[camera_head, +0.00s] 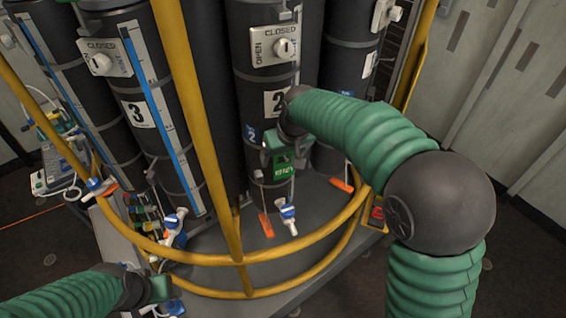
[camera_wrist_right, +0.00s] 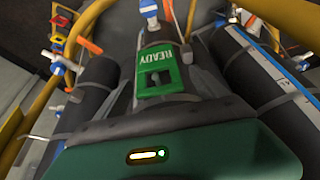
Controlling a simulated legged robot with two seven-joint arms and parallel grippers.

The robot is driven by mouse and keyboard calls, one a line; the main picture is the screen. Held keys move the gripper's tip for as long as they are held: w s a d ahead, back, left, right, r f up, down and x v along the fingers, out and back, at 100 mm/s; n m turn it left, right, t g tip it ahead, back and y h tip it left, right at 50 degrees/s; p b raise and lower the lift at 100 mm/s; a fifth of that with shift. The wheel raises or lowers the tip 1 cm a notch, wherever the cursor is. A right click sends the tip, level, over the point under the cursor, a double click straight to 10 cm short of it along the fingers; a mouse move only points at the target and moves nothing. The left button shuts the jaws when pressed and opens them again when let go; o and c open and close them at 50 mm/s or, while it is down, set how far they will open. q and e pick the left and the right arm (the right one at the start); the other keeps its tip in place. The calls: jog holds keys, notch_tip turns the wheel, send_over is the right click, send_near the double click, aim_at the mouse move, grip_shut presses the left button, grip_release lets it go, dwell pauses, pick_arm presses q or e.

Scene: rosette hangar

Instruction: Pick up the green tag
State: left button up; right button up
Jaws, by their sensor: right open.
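The green tag (camera_head: 284,170) hangs at the front of the dark cylinder numbered 2, low on its body. In the right wrist view the green tag (camera_wrist_right: 165,68) is ahead of my palm, with the word READY on it and a dark opening in its lower part. My right gripper (camera_head: 277,148) is open and just above the tag in the head view, partly hiding its top. I cannot tell whether they touch. My left gripper (camera_head: 160,289) is low at the left, by the yellow rail. Its jaws are too small to read.
A curved yellow rail (camera_head: 245,258) and upright yellow posts (camera_head: 190,110) ring the dark cylinders. Cylinder 3 (camera_head: 140,130) stands to the left. Orange-tipped (camera_head: 267,226) and blue-white fittings (camera_head: 288,212) lie below the tag. Cluttered devices (camera_head: 55,165) are at the far left.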

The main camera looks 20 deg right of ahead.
jog(key=shift+s+d+r, duration=0.1)
jog(key=shift+s+d, duration=0.05)
jog(key=shift+s, duration=0.05)
jog(key=c, duration=0.7)
jog(key=shift+w, duration=0.1)
jog(key=c, duration=0.7)
